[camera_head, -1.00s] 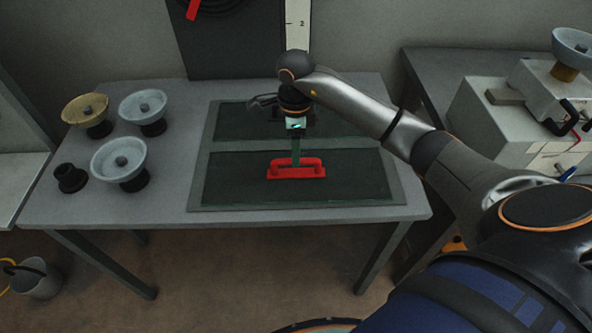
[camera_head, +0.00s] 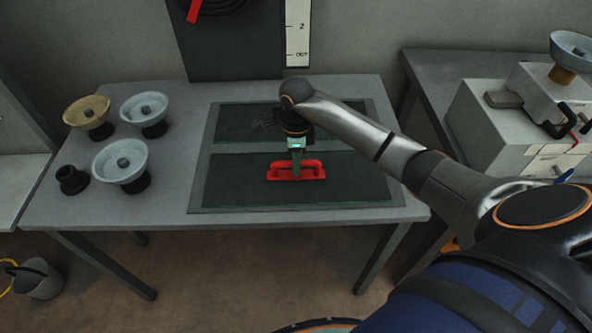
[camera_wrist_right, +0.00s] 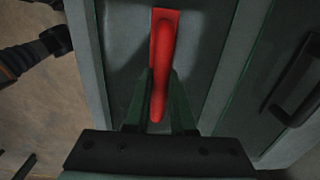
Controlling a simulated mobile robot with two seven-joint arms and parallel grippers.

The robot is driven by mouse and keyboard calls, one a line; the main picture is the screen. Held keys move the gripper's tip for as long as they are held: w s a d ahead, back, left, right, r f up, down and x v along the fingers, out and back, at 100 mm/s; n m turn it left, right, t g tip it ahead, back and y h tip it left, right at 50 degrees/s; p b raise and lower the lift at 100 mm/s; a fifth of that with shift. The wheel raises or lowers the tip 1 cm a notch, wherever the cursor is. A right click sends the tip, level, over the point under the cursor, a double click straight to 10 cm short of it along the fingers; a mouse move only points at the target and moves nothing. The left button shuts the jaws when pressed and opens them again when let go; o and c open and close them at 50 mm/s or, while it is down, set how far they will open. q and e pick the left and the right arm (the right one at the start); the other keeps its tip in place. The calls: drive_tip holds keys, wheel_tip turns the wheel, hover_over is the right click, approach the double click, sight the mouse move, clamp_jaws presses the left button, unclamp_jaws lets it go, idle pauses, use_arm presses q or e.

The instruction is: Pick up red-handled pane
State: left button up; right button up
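The red handle (camera_head: 312,170) stands on a dark rectangular pane (camera_head: 352,182), the near one of two panes lying flat in a grey frame on the table. My right gripper (camera_head: 296,170) points down over the middle of the handle. In the right wrist view, its two green fingers (camera_wrist_right: 160,92) straddle the red handle (camera_wrist_right: 164,45), one on each side. They look open; any contact with the handle is too dark to make out. The far pane (camera_head: 235,124) has a dark handle (camera_wrist_right: 296,88), seen in the right wrist view. My left gripper is not in view.
Two pale bowl-topped stands (camera_head: 121,162) (camera_head: 144,112), a gold one (camera_head: 87,115) and a small black piece (camera_head: 71,180) stand on the table's left. White boxes (camera_head: 510,130) sit on the right-hand table. A bucket (camera_head: 38,280) is on the floor.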

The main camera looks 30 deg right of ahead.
clamp_jaws()
idle(0.8)
drive_tip(key=shift+w+r, duration=0.1)
drive_tip(key=shift+r, duration=0.05)
